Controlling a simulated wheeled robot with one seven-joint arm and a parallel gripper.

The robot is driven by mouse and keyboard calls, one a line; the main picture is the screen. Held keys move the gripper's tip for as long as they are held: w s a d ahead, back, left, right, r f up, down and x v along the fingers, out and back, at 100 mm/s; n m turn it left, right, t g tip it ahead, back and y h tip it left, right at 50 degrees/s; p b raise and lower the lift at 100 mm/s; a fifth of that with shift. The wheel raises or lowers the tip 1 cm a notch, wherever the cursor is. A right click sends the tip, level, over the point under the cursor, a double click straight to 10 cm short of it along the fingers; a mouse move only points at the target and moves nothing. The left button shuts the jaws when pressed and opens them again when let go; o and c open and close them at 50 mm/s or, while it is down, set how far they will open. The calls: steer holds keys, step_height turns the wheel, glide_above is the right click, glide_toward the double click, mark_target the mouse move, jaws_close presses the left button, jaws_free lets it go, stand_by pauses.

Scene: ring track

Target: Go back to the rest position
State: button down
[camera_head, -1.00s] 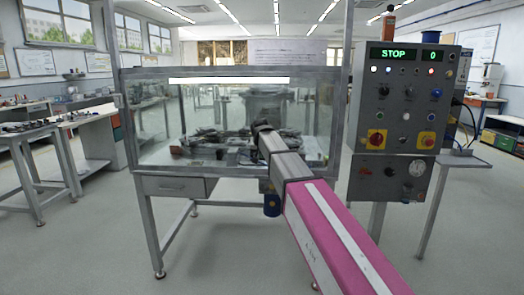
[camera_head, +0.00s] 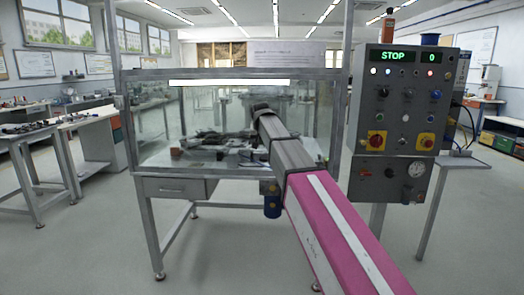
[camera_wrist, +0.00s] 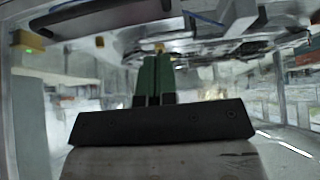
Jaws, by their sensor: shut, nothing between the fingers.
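My arm, with a pink and white sleeve and grey links, reaches forward toward the glass-walled ring track rig (camera_head: 160,190) in the head view. Its dark far end shows in front of the glass; I cannot tell there whether it is inside the case. My gripper (camera_wrist: 158,58) shows in the wrist view as two green fingers side by side, pressed together, with nothing held between them. A dark mounting bar crosses below them. Grey track machinery (camera_wrist: 220,32) fills the top of the wrist view, beyond the fingertips.
A control panel (camera_head: 408,105) stands right of the rig, with a lit STOP display and several buttons. A bench (camera_head: 50,125) stands at the left. Open grey floor (camera_head: 80,260) lies in front of the rig on the left.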

steer(key=v, duration=0.5)
steer(key=s+d+f+g, duration=0.1)
steer(key=s+d+f, duration=0.3)
steer(key=f, duration=0.5)
steer(key=s+d+f+g, duration=0.1)
steer(key=s+d+f, duration=0.3)
steer(key=f, duration=0.5)
steer(key=s+d+f+g, duration=0.1)
steer(key=s+d+f, duration=0.3)
steer(key=f, duration=0.5)
steer(key=s+d+f+g, duration=0.2)
steer(key=s+d+f, duration=0.3)
steer(key=s+f, duration=0.4)
steer(key=s+d+f+g, duration=0.1)
steer(key=s+d+f, duration=0.5)
steer(key=s+f, duration=0.3)
steer(key=shift+f+g, duration=0.4)
steer(key=shift+f, duration=0.15)
